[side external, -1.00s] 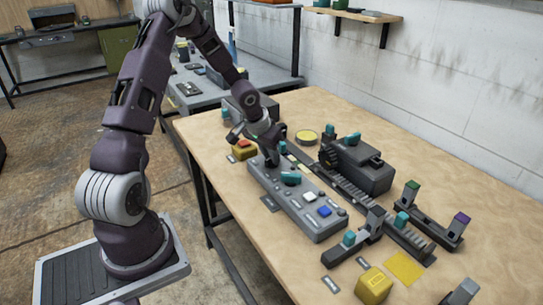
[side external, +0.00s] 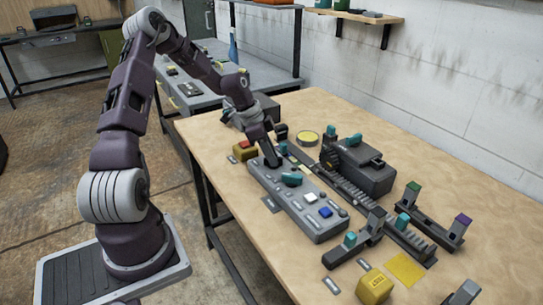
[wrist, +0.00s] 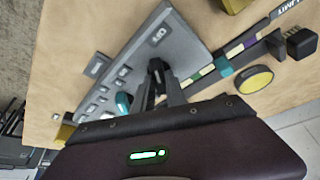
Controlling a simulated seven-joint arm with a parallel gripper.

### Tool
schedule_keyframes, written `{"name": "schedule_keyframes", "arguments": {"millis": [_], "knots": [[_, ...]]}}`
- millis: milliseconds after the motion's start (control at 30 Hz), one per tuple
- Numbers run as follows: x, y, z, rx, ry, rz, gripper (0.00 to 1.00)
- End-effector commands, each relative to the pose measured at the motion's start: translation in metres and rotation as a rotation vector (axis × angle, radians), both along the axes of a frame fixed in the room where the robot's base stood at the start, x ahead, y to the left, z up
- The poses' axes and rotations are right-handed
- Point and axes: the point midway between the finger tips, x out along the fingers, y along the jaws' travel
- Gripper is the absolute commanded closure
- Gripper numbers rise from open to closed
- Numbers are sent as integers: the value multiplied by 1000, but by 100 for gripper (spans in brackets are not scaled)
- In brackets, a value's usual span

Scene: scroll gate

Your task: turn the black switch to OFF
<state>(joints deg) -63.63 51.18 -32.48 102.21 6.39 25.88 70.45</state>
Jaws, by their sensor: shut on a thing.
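The grey control panel (side external: 318,231) lies along the near side of the wooden table. My gripper (side external: 271,160) reaches down to its far end and leans over it. In the wrist view, my gripper (wrist: 163,92) is shut on the black switch (wrist: 157,67), a small dark part on the panel (wrist: 186,42). A teal knob (side external: 291,179) sits beside my gripper on the panel.
A white button (side external: 311,198) and a blue button (side external: 325,211) are nearer on the panel. A toothed rail (side external: 350,192) and a dark geared box (side external: 365,170) stand right of it.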

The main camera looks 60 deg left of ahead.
Motion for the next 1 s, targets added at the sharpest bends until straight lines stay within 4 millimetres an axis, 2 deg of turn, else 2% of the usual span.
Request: {"name": "schedule_keyframes", "arguments": {"millis": [400, 1000], "knots": [[0, 2, -1, 2, 2, -192, 100], [-1, 2, -2, 3, 5, -227, 100]]}}
